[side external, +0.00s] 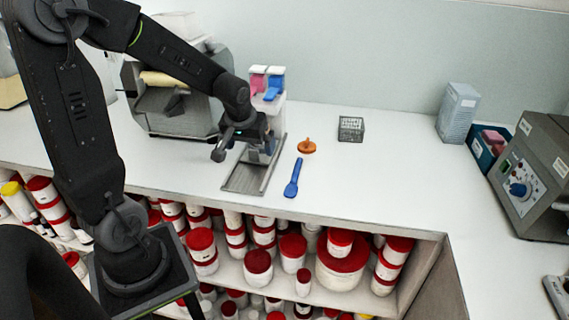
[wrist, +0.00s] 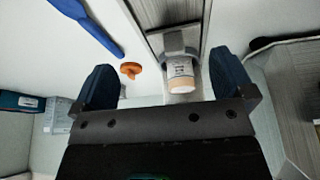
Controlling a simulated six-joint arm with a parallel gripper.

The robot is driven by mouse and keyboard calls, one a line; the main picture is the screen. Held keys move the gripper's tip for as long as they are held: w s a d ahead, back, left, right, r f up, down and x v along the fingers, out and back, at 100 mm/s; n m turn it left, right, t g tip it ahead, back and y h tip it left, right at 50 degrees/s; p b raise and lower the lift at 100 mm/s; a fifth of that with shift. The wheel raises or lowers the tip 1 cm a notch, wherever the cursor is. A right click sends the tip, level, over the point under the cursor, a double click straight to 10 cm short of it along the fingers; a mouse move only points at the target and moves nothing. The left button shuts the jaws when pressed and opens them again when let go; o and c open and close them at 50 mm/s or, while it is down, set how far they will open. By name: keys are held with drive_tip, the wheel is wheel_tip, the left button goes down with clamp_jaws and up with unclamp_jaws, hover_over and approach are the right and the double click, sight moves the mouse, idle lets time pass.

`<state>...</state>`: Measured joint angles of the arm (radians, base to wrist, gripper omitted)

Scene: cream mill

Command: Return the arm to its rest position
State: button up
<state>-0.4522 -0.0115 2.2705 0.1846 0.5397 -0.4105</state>
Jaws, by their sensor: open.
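My gripper (side external: 228,142) hangs over the bench, beside the cream mill (side external: 266,98) with its pink and blue parts on top. In the wrist view its two dark fingers (wrist: 164,84) stand wide apart. A small jar (wrist: 181,76) with a pale label sits at the mill's grey holder. It appears between the fingers, with a gap on each side, and nothing is gripped. The jar is mostly hidden by my gripper in the side view. My arm is stretched forward from its base over the bench.
A grey tray (side external: 243,178) lies at the mill's foot. A blue spatula (side external: 293,178) and an orange piece (side external: 306,147) lie to its right. A grey machine (side external: 175,100) stands behind my arm. A dark rack (side external: 351,129) sits further right. Bare bench lies around the rack.

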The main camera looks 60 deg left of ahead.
drive_tip(key=s+d+r+m+t+h, duration=0.1)
drive_tip(key=s+d+r+m, duration=0.3)
drive_tip(key=d, duration=0.4)
drive_tip(key=s+d+r+m+t+h, duration=0.1)
drive_tip(key=s+d+r+m, duration=0.3)
drive_tip(key=s+d+r, duration=0.2)
drive_tip(key=s+d, duration=0.2)
drive_tip(key=d, duration=0.1)
drive_tip(key=shift+h, duration=0.4)
